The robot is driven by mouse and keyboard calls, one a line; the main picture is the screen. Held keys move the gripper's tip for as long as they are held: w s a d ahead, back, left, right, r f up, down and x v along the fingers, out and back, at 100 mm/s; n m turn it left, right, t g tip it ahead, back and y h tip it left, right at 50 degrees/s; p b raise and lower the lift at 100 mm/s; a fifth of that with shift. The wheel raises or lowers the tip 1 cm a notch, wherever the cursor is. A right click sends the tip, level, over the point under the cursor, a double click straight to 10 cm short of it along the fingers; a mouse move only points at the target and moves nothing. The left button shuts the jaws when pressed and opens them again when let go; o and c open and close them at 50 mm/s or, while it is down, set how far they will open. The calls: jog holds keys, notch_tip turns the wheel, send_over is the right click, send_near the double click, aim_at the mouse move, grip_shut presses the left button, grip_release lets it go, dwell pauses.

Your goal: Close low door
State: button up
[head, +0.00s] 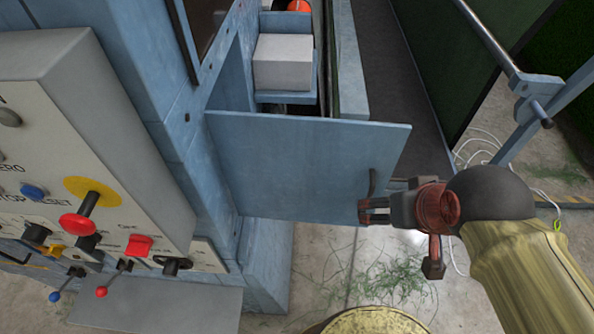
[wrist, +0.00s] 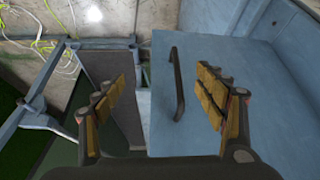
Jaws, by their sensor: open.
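The low door (head: 300,165) is a flat blue panel that stands swung open from the blue cabinet, with its hinge side at the left. A dark bar handle (head: 372,184) is near its free right edge. My gripper (head: 362,211) is at the lower right part of the door, close to the handle. In the wrist view, my gripper (wrist: 160,95) has its fingers wide apart, and the handle (wrist: 177,84) shows between them against the blue door (wrist: 210,60). The gap between fingers and handle cannot be judged exactly. Nothing is held.
A grey control panel (head: 130,110) with knobs and red buttons juts out at the left. A pale block (head: 283,62) sits in a blue compartment behind the door. A metal rail (head: 490,40) runs at the upper right. The floor (head: 345,265) below has loose grass.

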jog(key=shift+c, duration=1.2)
